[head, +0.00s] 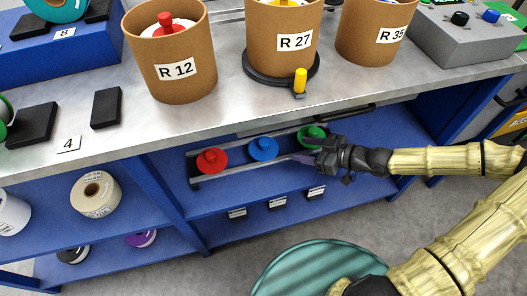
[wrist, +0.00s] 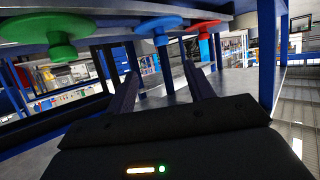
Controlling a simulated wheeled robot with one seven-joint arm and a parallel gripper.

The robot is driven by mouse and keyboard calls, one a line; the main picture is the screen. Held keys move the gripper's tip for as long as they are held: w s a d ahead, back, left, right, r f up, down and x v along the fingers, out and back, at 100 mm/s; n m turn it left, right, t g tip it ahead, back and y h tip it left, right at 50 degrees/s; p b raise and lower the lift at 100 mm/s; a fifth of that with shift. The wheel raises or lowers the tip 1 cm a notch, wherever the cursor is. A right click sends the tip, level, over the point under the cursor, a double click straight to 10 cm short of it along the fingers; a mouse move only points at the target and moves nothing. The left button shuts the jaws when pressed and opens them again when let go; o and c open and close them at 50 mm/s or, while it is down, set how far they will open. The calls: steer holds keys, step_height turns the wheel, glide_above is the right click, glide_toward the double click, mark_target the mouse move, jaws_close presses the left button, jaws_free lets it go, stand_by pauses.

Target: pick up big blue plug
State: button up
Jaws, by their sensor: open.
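A blue plug (head: 263,148) with a round disc and a knob sits on a metal rail rack on the blue shelf under the bench, between a red plug (head: 212,161) and a green plug (head: 312,135). My gripper (head: 303,158) is beside the rack, just in front of the green plug and right of the blue one. In the wrist view, my gripper (wrist: 160,72) is open and empty, its two fingers apart. There the blue plug (wrist: 158,26) shows above and beyond the fingertips, the green plug (wrist: 52,32) upper left, the red plug (wrist: 203,30) to the right.
The bench top (head: 225,95) overhangs the shelf (head: 250,200). On it stand brown bins, including R 12 (head: 172,65) and R 27 (head: 283,42). Small labelled tags hang along the shelf's front edge. A white roll (head: 95,193) is at left.

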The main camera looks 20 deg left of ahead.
steer(key=b, duration=0.4)
glide_toward(263, 142)
steer(key=x, duration=0.2)
steer(key=f+x, duration=0.1)
steer(key=x, duration=0.1)
steer(key=shift+w, duration=0.15)
steer(key=shift+w+a, duration=0.1)
steer(key=shift+a, duration=0.2)
steer(key=b+x, duration=0.3)
steer(key=x, duration=0.2)
steer(key=shift+a+f, duration=0.1)
steer(key=shift+f, duration=0.1)
steer(key=shift+r, duration=0.1)
steer(key=c, duration=1)
